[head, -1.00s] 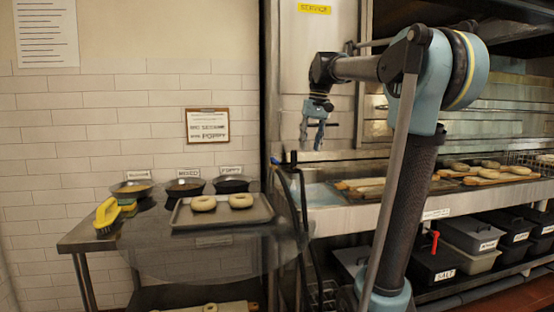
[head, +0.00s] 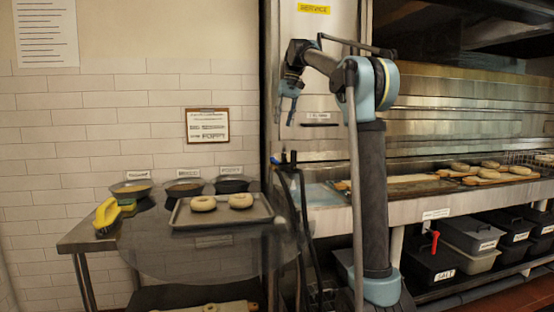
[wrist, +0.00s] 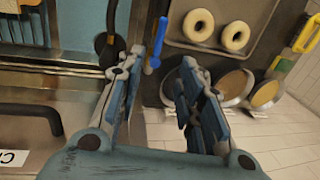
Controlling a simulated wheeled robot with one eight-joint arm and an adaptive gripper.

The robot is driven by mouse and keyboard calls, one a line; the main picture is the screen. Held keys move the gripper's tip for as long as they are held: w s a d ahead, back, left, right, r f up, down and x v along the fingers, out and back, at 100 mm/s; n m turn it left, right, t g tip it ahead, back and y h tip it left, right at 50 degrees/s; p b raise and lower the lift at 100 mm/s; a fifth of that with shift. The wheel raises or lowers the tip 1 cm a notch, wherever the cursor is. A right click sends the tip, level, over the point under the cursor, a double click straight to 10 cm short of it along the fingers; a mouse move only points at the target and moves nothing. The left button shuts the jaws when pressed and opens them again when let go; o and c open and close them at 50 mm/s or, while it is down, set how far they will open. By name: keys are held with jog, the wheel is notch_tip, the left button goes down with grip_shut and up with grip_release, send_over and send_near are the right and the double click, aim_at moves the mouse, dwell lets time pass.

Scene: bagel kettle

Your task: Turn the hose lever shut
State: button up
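The hose lever is a short blue handle that stands near the hose top in the head view (head: 284,157); in the wrist view the blue lever (wrist: 157,43) lies just beyond the fingertips. The black hose (head: 302,215) hangs down beside the steel table. In the wrist view a dark hose fitting (wrist: 109,45) shows left of the lever. My gripper (head: 285,110) points down above the lever, apart from it. Its two fingers are spread with nothing between them, as the wrist view (wrist: 160,78) also shows.
A steel table (head: 150,250) at left holds a tray (head: 180,222) with two bagels, several bowls and a yellow-handled brush (head: 106,214). A counter (head: 410,210) with boards of bagels stands at right. A red handle (head: 434,241) shows near the lidded bins below.

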jog(key=a+f, duration=0.1)
jog(key=f, duration=0.4)
jog(key=a+f, duration=0.1)
jog(key=f, duration=0.4)
jog(key=s+a+f, duration=0.1)
jog(key=f, duration=0.4)
jog(key=shift+f, duration=0.2)
jog(key=shift+w+d, duration=0.1)
grip_shut()
